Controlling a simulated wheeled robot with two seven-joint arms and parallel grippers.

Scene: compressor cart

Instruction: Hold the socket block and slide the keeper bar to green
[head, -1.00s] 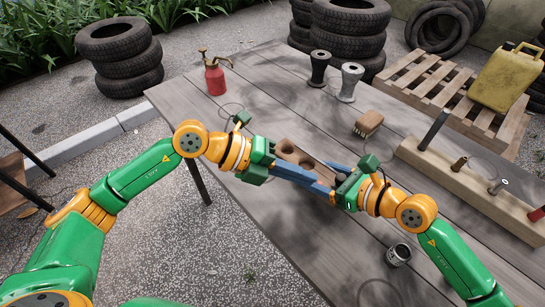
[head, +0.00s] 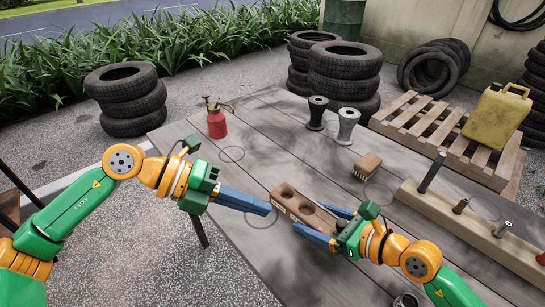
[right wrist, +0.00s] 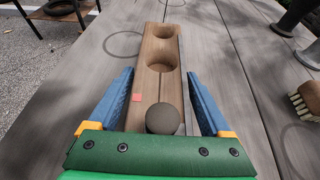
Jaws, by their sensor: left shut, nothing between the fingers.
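The socket block (head: 290,197) is a brown wooden block with round holes, lying on the table between my grippers. In the right wrist view the block (right wrist: 157,92) shows two holes, a small red mark (right wrist: 137,97) and a dark round piece (right wrist: 163,118) at its near end. My right gripper (head: 308,215) is open, one finger along each side of that end, with gaps showing. My left gripper (head: 268,209) is shut and empty, its tips just left of the block. I cannot make out a separate keeper bar or a green mark; my right gripper hides the block's near end.
Two spools, dark (head: 317,113) and grey (head: 347,126), stand behind the block. A brush (head: 367,165) and a beam with pegs (head: 470,226) lie to the right. A small can (head: 405,300) stands at the front.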

